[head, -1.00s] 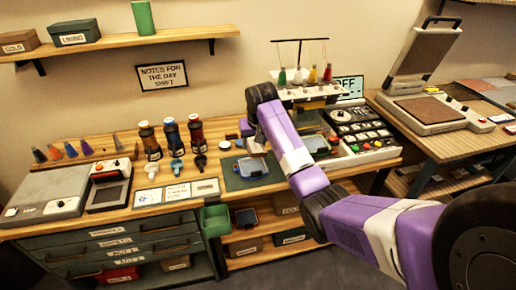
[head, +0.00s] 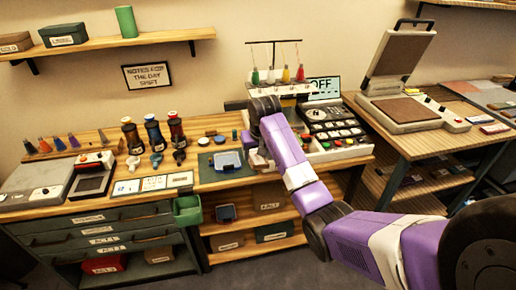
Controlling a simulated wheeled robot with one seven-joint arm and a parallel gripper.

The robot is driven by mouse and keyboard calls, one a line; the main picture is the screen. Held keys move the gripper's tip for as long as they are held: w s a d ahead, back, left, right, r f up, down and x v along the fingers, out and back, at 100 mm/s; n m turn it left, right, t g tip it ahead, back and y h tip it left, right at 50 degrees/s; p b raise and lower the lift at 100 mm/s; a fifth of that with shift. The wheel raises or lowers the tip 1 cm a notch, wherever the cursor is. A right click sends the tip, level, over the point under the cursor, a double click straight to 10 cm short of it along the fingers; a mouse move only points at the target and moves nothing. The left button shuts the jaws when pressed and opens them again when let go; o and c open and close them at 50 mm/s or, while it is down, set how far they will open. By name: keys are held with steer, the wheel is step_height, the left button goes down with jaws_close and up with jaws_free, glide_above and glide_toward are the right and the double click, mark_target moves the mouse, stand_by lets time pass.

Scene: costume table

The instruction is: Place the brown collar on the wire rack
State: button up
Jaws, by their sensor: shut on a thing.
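I cannot make out the brown collar's shape or colour there. I cannot pick out a wire rack in this view. Part of the bench behind my purple arm is hidden.
A heat press (head: 408,110) stands on the right table. A green bin (head: 188,210) hangs at the bench front.

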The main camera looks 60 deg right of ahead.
steer(key=s+a+f+n+y, duration=0.1)
steer(key=s+a+f+n, duration=0.1)
steer(key=a+f, duration=0.6)
steer(key=s+a+f+n+t+y, duration=0.1)
steer(key=a+f+n, duration=0.3)
steer(key=a, duration=1.8)
steer(key=s+a+f+n+y, duration=0.1)
steer(key=s+a+f+n, duration=0.2)
steer(key=a+f, duration=1.1)
steer(key=shift+s+a+f+t, duration=0.2)
steer(key=shift+s+a+t, duration=0.1)
steer(key=shift+s+a, duration=0.15)
